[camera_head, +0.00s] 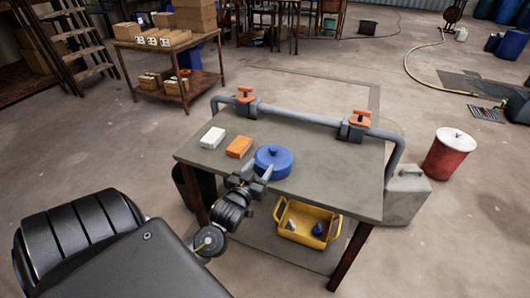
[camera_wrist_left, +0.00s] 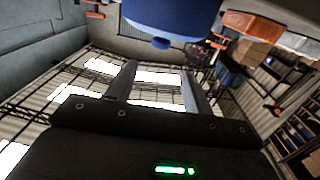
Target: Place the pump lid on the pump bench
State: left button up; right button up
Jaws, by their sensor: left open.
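The blue round pump lid (camera_head: 273,158), with a small knob on top, appears to rest on the grey pump bench (camera_head: 335,180), near its front edge. The lid (camera_wrist_left: 175,14) also shows at the top of the left wrist view, with its knob (camera_wrist_left: 161,43) beyond the fingertips. My left gripper (camera_head: 257,172) is at the lid's near side, over the bench's front edge. Its fingers (camera_wrist_left: 160,78) are open with nothing between them. Whether a fingertip touches the lid I cannot tell. My right gripper is not in view.
An orange block (camera_head: 239,147) and a white block (camera_head: 213,137) lie left of the lid. A grey pipe (camera_head: 300,117) with orange valves runs along the back edge. A yellow crate (camera_head: 306,222) sits on the lower shelf. A red drum (camera_head: 449,153) stands right.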

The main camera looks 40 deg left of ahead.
pick_arm(q)
jog(key=shift+s+d, duration=0.1)
jog(key=shift+s, duration=0.15)
jog(key=shift+f, duration=0.1)
jog(key=s+d+f+m+g+h, duration=0.1)
jog(key=s+d+f+g, duration=0.2)
jog(key=f, duration=0.9)
jog(key=s+d+f+m+g+h, duration=0.1)
jog(key=s+d+f+g, duration=0.3)
jog(key=s+f, duration=0.4)
jog(key=s+d+f+m+g+h, duration=0.2)
jog(key=s+d+f+g, duration=0.2)
jog(key=f, duration=1.4)
jog(key=shift+s+d+m, duration=0.2)
jog(key=shift+s+m, duration=0.2)
jog(key=shift+s, duration=0.35)
jog(key=s+d+f+g, duration=0.1)
jog(key=s+f, duration=0.2)
jog(key=s, duration=0.1)
jog(key=s+d+f+g, duration=0.1)
jog(key=s+f, duration=0.2)
jog(key=s, duration=0.1)
jog(key=s+d+f+m+g+h, duration=0.1)
jog(key=s+f+g, duration=0.1)
jog(key=s+f, duration=0.1)
jog(key=shift+s+d, duration=0.2)
jog(key=shift+s, duration=0.25)
jog(key=shift+s+d, duration=0.2)
jog(key=shift+s, duration=0.25)
